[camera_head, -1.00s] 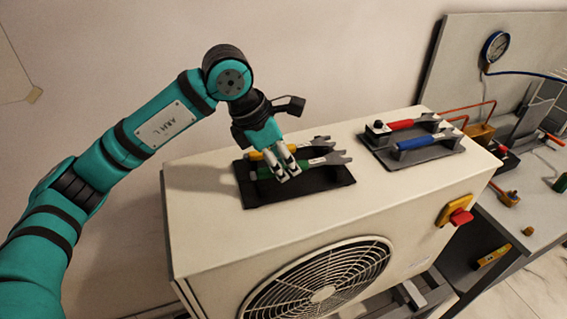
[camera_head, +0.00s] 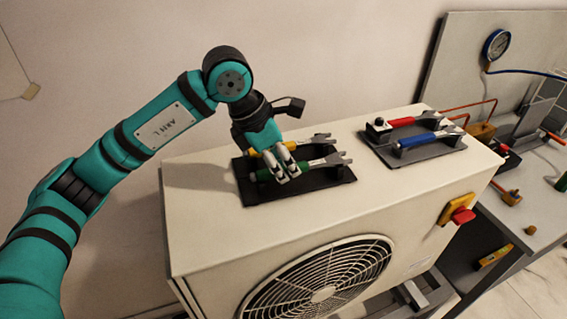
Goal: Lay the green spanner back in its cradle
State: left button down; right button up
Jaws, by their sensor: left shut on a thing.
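The green spanner (camera_head: 264,175) lies roughly level over the front part of the black cradle tray (camera_head: 330,180) on top of the white fan unit. Its open grey jaw (camera_head: 336,159) points right. My left gripper (camera_head: 286,174) reaches down from above and is shut on the green handle. The fingers hide part of the handle and of the cradle under it. I cannot tell whether the spanner fully rests on its supports. A yellow spanner (camera_head: 255,153) lies just behind it in the same tray, partly hidden by the gripper. My right gripper is not in view.
A second grey tray (camera_head: 425,153) to the right holds a red spanner (camera_head: 400,122) and a blue spanner (camera_head: 418,140). The unit's top (camera_head: 225,225) is bare in front of the black tray. A red knob (camera_head: 462,216) sits on its side. A gauge (camera_head: 496,45) stands farther back.

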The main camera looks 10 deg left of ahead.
pick_arm(q)
jog(key=shift+f, duration=0.15)
jog(key=c, duration=1.1)
grip_release()
jog(key=v, duration=1.2)
